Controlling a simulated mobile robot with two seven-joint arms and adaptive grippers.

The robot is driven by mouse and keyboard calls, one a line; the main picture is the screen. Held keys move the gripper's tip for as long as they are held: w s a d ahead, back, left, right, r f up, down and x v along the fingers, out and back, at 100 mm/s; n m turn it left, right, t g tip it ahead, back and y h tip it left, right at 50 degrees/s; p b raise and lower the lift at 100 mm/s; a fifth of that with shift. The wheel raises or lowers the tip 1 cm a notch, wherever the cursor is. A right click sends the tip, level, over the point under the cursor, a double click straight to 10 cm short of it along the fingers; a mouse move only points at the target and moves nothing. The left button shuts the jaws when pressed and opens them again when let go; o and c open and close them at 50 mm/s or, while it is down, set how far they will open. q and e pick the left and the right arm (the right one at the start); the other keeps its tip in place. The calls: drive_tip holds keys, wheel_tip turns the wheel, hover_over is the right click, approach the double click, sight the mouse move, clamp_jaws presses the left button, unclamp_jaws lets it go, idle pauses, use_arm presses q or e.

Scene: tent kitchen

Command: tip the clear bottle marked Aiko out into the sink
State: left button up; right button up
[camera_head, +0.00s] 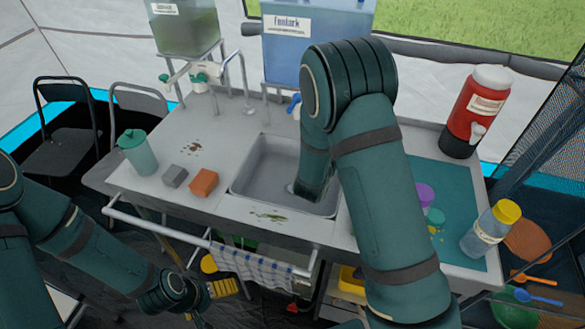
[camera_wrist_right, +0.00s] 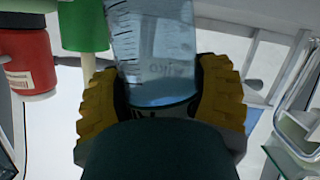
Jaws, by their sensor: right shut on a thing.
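The clear bottle (camera_wrist_right: 155,45) has measuring lines and faint lettering that looks like Aiko. It sits between the yellow fingers of my right gripper (camera_wrist_right: 160,100), which is shut on it. Its lower part looks bluish; I cannot tell its tilt or how much liquid is in it. In the head view my right forearm reaches down over the grey sink (camera_head: 265,165), hiding the right gripper and the bottle. My left gripper (camera_head: 215,276) is low in front of the counter, its yellow fingers apart with nothing seen between them.
On the counter are a teal lidded cup (camera_head: 138,155), a grey block (camera_head: 174,176), an orange sponge (camera_head: 203,183), a red dispenser (camera_head: 476,112) and a yellow-capped jar (camera_head: 488,232). Water tanks (camera_head: 305,45) stand behind the sink. A checked towel (camera_head: 255,270) hangs in front.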

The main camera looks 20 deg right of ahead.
drive_tip(key=shift+w+a+n+h, duration=0.1)
drive_tip(key=shift+a+n+h, duration=0.15)
drive_tip(key=shift+n+h, duration=0.4)
drive_tip(key=shift+a+f+n+h, duration=0.2)
drive_tip(key=shift+a+n+h, duration=0.05)
drive_tip(key=shift+n, duration=0.6)
drive_tip(key=shift+d+r+n+t+h+p, duration=0.2)
drive_tip(key=shift+r+n+t+h+p, duration=0.2)
drive_tip(key=shift+r+n+p, duration=0.25)
drive_tip(key=shift+d+f+n+h, duration=0.3)
drive_tip(key=shift+n+h, duration=0.1)
drive_tip(key=shift+n, duration=0.45)
drive_tip(key=shift+d+r+n+t+p, duration=0.15)
drive_tip(key=shift+r+n+t+p, duration=0.3)
drive_tip(key=shift+r, duration=0.25)
drive_tip(key=shift+s+n, duration=0.2)
drive_tip(key=shift+n, duration=0.25)
drive_tip(key=shift+d+f+n+t+h+b, duration=0.15)
drive_tip(key=shift+f+n+t+h+b, duration=0.3)
drive_tip(key=shift+f+b, duration=0.5)
drive_tip(key=shift+w+a+r+n, duration=0.1)
drive_tip(key=shift+a+r+n, duration=0.15)
drive_tip(key=shift+n, duration=0.4)
drive_tip(key=shift+a+n+t, duration=0.3)
drive_tip(key=shift+n, duration=0.2)
drive_tip(key=shift+w+r+n+t, duration=0.1)
drive_tip(key=shift+r+n+t, duration=0.2)
drive_tip(key=shift+r+n, duration=0.25)
